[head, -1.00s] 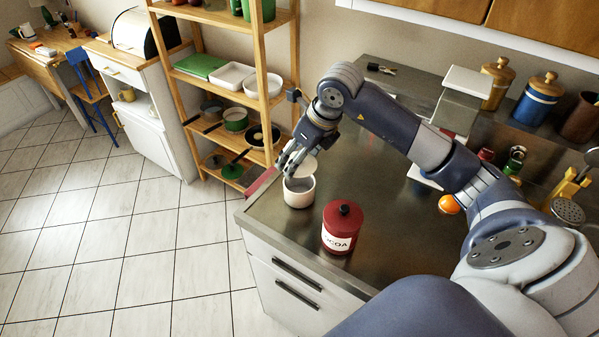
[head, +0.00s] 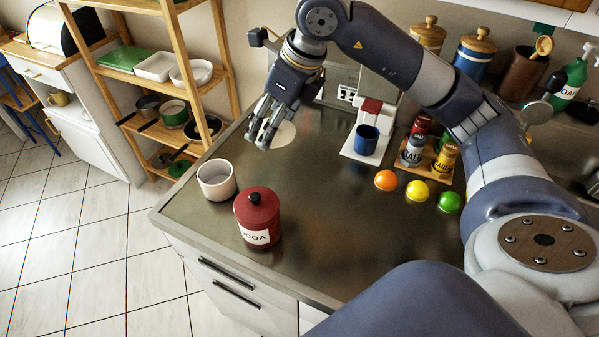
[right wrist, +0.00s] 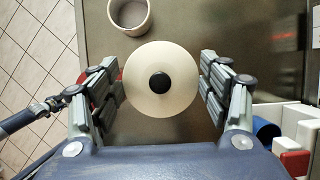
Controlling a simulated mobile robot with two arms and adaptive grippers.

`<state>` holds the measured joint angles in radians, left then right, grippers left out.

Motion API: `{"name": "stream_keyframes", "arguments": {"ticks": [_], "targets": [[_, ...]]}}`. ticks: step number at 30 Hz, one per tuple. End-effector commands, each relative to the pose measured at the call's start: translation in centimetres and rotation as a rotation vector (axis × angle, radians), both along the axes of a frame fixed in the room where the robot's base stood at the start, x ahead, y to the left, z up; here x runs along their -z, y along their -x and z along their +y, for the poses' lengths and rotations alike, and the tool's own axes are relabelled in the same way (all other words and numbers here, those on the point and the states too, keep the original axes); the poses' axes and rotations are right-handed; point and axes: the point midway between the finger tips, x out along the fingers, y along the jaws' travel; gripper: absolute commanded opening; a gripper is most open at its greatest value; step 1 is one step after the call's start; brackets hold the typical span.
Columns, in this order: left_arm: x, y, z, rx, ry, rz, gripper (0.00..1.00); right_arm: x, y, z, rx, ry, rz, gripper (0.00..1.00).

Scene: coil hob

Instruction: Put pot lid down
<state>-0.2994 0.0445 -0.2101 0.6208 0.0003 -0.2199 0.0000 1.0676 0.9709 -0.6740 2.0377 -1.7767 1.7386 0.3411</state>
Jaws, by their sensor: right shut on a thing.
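The pot lid is a pale cream disc (head: 284,135) with a black knob, seen centred in the right wrist view (right wrist: 160,83). My right gripper (head: 264,140) is shut on its rim, with fingers (right wrist: 161,88) on opposite sides. The lid is over the steel counter; whether it touches the surface is unclear. The open white pot (head: 216,181) stands upright near the counter's left edge, apart from the lid, and shows at the top of the right wrist view (right wrist: 129,14).
A red cocoa canister (head: 257,213) stands in front of the white pot. A white machine with a blue cup (head: 366,140), shakers (head: 418,135) and orange (head: 386,180), yellow (head: 417,191) and green balls (head: 450,202) lie to the right. The middle of the counter is clear.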

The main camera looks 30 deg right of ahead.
Motion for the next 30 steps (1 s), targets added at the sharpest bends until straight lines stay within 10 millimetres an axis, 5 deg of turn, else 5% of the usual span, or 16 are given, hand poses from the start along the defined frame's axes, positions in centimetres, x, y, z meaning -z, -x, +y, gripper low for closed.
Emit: {"name": "stream_keyframes", "arguments": {"ticks": [10, 15, 21, 30], "targets": [[-1.3, 0.0, 5.1, -0.002, -0.06, 0.0, 0.4, 8.1, 0.2, 0.0, -0.001, 0.002, 0.011, 0.51], [-1.8, 0.0, 4.2, -0.003, -0.049, 0.001, 0.4, 11.6, 0.2, 0.0, -0.001, 0.001, 0.007, 0.51], [-2.0, 0.1, 2.2, 0.002, -0.026, 0.002, 0.4, 13.4, 0.1, 0.1, -0.001, 0.0, 0.004, 0.51], [-2.8, 0.1, 2.7, 0.005, -0.032, 0.002, 0.4, 17.4, 0.1, 0.1, -0.001, 0.001, 0.003, 0.51]]}}
